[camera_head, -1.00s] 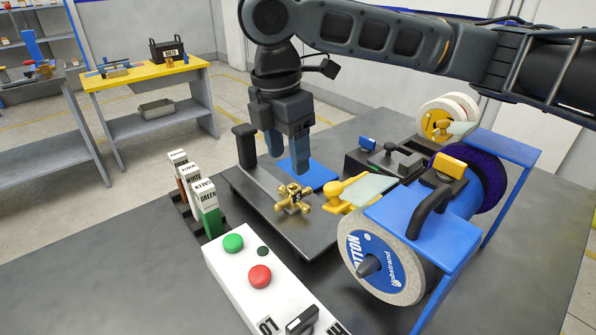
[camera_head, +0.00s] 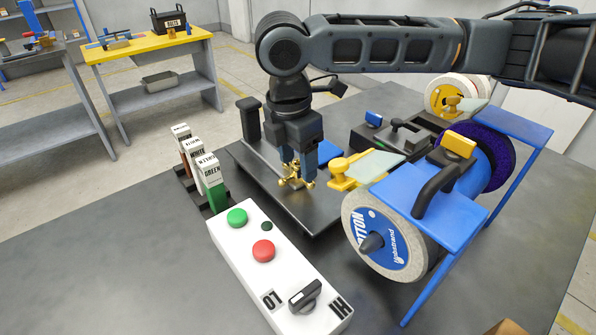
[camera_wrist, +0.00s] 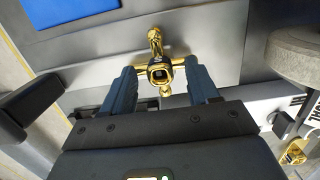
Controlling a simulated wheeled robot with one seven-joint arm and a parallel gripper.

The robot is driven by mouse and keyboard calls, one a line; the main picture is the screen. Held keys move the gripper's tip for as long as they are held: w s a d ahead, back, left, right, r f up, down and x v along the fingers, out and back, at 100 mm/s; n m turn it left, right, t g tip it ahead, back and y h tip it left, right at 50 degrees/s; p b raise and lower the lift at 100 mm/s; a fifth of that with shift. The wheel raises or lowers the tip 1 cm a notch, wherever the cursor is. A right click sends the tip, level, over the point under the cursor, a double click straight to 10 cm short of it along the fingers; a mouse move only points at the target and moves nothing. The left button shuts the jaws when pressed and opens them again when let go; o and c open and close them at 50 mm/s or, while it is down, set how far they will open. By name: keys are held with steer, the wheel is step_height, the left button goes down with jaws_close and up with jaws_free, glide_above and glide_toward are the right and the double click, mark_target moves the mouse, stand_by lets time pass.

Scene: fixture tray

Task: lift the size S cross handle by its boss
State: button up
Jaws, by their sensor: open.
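The brass cross handle (camera_head: 293,182) lies on the dark fixture tray (camera_head: 312,213), its arms spread flat. In the wrist view the cross handle (camera_wrist: 160,73) shows its round boss with a dark square hole facing up. My gripper (camera_head: 299,172) is over it, pointing down, with the blue fingers low at the handle. In the wrist view my gripper (camera_wrist: 162,84) is open, with one finger on each side of the boss and a gap on both sides. The fingers look near the side arms; I cannot tell whether they touch. No size mark is legible.
A buffing machine (camera_head: 420,215) with a blue guard stands close on the right. A yellow-knobbed piece (camera_head: 341,175) is just right of the handle. A white control box (camera_head: 270,265) is in front, and labelled bars (camera_head: 208,180) stand left.

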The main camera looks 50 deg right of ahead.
mark_target(297, 167)
steer(key=shift+c, duration=0.4)
steer(key=c, duration=0.9)
steer(key=shift+r, duration=0.15)
steer(key=shift+c, duration=0.2)
steer(key=shift+r, duration=0.65)
step_height(297, 167, up, 3)
steer(key=shift+f, duration=0.2)
steer(key=s+d+r+b, duration=0.1)
steer(key=s+d+r, duration=0.4)
steer(key=d, duration=0.5)
steer(key=shift+s+d+r+b, duration=0.2)
steer(key=shift+r+b, duration=0.1)
steer(key=shift+r, duration=0.65)
